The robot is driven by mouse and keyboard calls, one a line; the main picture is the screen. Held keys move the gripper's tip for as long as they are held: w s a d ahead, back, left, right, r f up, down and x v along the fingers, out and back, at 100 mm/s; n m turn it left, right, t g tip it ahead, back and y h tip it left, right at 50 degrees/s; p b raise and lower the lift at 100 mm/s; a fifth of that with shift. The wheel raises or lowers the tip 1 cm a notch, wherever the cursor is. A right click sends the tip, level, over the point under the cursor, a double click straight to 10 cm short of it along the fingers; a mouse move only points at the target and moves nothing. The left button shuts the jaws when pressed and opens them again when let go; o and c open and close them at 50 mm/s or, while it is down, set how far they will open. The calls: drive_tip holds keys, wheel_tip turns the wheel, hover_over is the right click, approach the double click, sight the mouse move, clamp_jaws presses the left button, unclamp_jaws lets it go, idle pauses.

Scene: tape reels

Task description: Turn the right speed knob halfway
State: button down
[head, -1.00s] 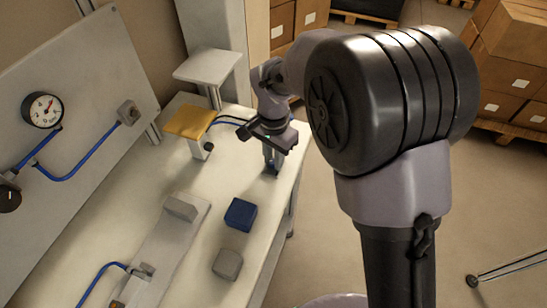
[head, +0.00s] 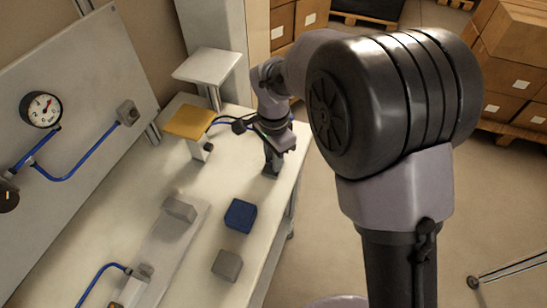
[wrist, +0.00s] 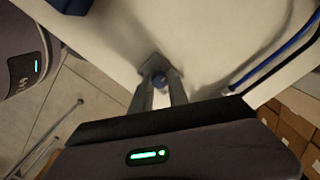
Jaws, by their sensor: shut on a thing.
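In the head view, my gripper (head: 272,163) points down at the table's right edge, right of the yellow plate; there the fingers and wrist hide the knob. Any mark showing the knob's angle is too small to see.
The white table (head: 110,215) carries a yellow plate on a post (head: 189,121), a dark blue block (head: 240,215), a grey block (head: 227,265) and a grey slide (head: 165,250). Blue and black tubes (wrist: 278,55) run near my gripper. A panel with a gauge (head: 41,109) stands left.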

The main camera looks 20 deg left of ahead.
drive_tip(key=c, duration=1.3)
unclamp_jaws()
wheel_tip(320, 180, up, 18)
drive_tip(key=p, duration=0.6)
drive_tip(key=shift+f+p, duration=0.25)
drive_tip(key=shift+p, duration=0.1)
